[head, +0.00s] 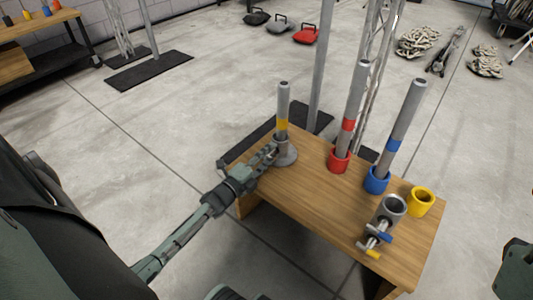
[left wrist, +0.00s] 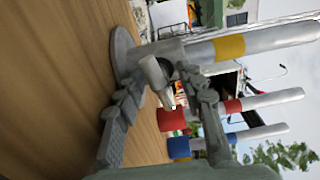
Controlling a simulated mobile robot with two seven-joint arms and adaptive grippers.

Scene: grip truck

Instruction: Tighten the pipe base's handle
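The grey pipe base (head: 287,158) stands on the far left corner of the wooden table and holds an upright grey pipe (head: 283,98) with a yellow band. In the left wrist view, the base's round flange (left wrist: 122,55) is at the upper left and its short, light grey handle (left wrist: 154,73) points toward the camera. My left gripper (head: 272,152) is at the base's near left side. In the left wrist view, its two fingers (left wrist: 160,88) are spread on either side of the handle, with visible space between them. My right gripper is out of view.
On the wooden table (head: 310,200) stand pipes in a red holder (head: 340,160) and a blue holder (head: 376,181), an empty yellow holder (head: 420,202), and a grey clamp-like part (head: 391,211) with blue and yellow handles. The table's front left is clear.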

